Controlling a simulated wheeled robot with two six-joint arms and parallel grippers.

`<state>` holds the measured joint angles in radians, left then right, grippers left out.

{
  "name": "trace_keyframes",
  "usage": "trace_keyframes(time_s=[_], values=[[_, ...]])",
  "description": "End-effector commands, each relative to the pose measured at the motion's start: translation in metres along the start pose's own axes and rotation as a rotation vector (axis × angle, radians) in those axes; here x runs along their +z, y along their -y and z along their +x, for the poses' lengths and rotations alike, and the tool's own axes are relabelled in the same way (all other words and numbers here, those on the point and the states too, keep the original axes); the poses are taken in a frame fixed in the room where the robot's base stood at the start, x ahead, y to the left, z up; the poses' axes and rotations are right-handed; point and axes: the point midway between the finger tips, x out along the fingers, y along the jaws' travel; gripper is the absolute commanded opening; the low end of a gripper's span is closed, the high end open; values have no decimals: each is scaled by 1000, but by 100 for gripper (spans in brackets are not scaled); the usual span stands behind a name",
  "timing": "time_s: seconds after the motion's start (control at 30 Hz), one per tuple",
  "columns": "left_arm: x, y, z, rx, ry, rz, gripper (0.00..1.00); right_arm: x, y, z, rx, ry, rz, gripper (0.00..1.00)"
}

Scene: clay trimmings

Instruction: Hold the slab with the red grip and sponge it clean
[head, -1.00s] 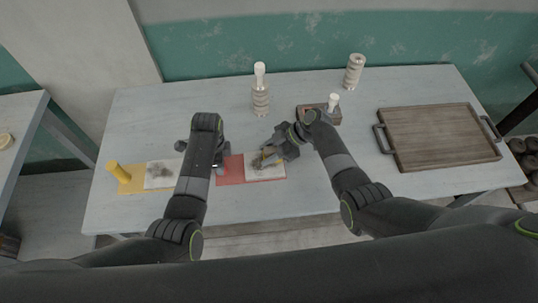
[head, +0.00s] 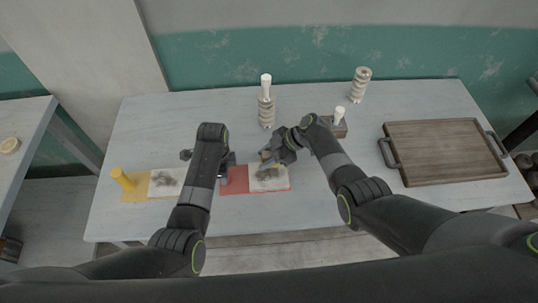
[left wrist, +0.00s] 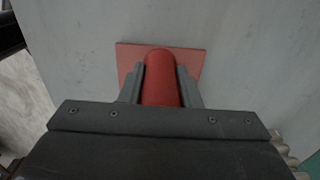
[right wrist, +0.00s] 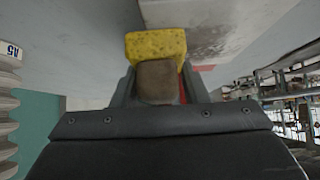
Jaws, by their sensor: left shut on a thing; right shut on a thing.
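The pale slab (head: 277,185) with a dark smudge lies on a red board (head: 234,182) at the table's middle. The board's red grip (left wrist: 160,85) stands between the fingers of my left gripper (left wrist: 161,72), which is shut on it. My right gripper (right wrist: 158,78) is shut on the brown handle (right wrist: 157,84) of a yellow sponge (right wrist: 155,46). In the head view my right gripper (head: 270,157) is over the slab's far edge and partly hides the sponge. I cannot tell whether the sponge touches the slab.
A yellow board (head: 136,189) with an upright yellow grip (head: 122,178) and another smudged slab (head: 166,182) lies left. A wooden tray (head: 440,150) fills the right.

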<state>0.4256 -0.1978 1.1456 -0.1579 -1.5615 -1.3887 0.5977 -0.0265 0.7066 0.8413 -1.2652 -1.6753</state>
Motion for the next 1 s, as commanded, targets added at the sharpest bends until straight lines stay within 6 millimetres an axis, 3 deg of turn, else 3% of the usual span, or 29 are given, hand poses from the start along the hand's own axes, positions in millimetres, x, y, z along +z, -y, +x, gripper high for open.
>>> trace_keyframes(time_s=[0.2, 1.0], values=[[1, 0, 0, 0, 2, -1, 0, 1, 21, 2, 0, -2, 1, 13], [2, 0, 0, 0, 4, -1, 0, 1, 64, 1, -3, -1, 3, 13]])
